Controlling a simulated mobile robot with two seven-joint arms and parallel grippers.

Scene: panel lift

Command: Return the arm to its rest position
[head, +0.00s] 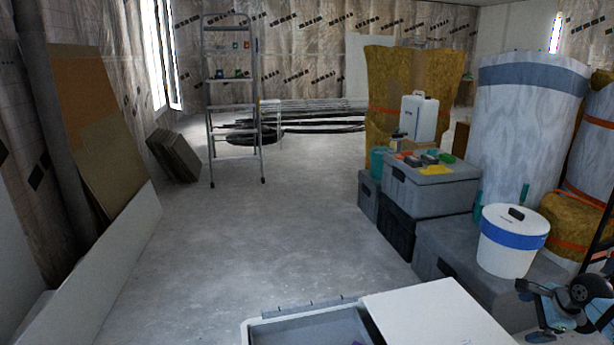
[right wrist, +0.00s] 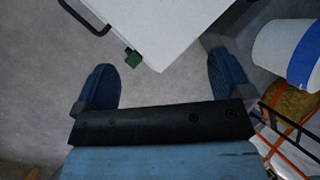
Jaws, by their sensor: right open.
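My right gripper (head: 545,310) is at the lower right of the head view, beside the white bucket and in front of the grey crates. In the right wrist view its two blue fingers (right wrist: 163,82) stand wide apart with nothing between them. Beyond the fingertips that view shows a white flat surface with a corner (right wrist: 165,35) and a small green item at its edge. My left gripper is not in the head view.
A white bucket with a blue band (head: 505,262) stands close to my right gripper. A grey open box (head: 300,335) and a white panel (head: 435,312) are at the bottom. Stacked crates (head: 430,190) stand at right. The middle floor (head: 260,225) is clear.

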